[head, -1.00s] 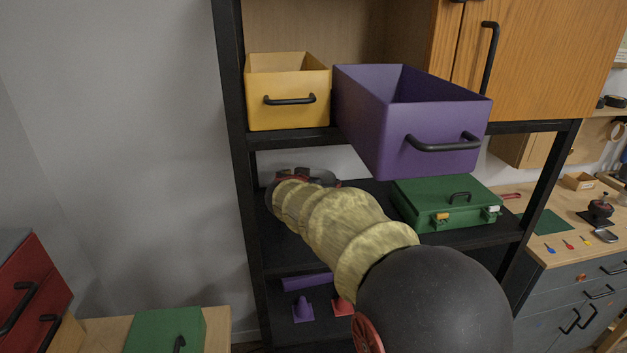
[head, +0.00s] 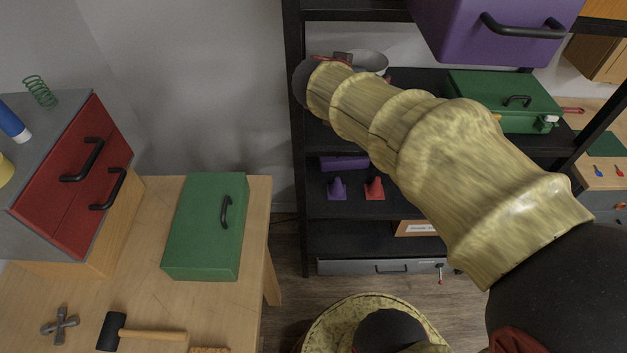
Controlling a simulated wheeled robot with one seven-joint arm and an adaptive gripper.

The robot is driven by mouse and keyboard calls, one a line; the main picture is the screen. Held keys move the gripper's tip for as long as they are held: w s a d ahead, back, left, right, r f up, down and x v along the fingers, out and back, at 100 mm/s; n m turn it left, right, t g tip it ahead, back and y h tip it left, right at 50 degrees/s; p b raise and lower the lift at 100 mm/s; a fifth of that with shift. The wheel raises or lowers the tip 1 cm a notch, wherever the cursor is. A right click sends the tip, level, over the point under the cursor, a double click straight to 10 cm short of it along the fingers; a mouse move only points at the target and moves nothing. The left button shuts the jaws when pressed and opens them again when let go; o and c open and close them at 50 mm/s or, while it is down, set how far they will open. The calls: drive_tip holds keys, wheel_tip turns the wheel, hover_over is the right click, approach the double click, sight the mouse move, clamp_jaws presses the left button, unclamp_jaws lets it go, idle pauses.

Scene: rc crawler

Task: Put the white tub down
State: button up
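A pale grey-white round tub (head: 370,61) shows in the head view at the shelf unit, just right of the far end of my arm. Its lower left part is hidden behind my arm. My gripper (head: 340,58) is beside the tub's left side, mostly hidden by my wrist; only small red and dark parts show. I cannot tell whether its fingers touch or hold the tub, or whether the tub rests on the shelf (head: 402,80).
A green case (head: 502,100) stands on the same shelf to the right. A purple bin (head: 495,30) juts out above. Purple (head: 337,189) and red (head: 374,188) cones stand on a lower shelf. At left, a wooden table (head: 145,300) holds a green box (head: 205,228), a mallet (head: 113,331) and red drawers (head: 75,180).

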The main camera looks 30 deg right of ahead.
drive_tip(key=s+a+f+n+y, duration=0.2)
drive_tip(key=s+a+n+y, duration=0.1)
drive_tip(key=s+a, duration=0.4)
drive_tip(key=s+a+f+n+g+y, duration=0.1)
drive_tip(key=s+a+f+n+y, duration=0.2)
drive_tip(key=s+a, duration=0.4)
drive_tip(key=s+a+f+n+y, duration=0.3)
drive_tip(key=s+a, duration=0.4)
drive_tip(key=a, duration=0.5)
drive_tip(key=shift+s+n+g+y, duration=0.25)
drive_tip(key=shift+n+g+y, duration=0.15)
drive_tip(key=shift+n+y, duration=0.2)
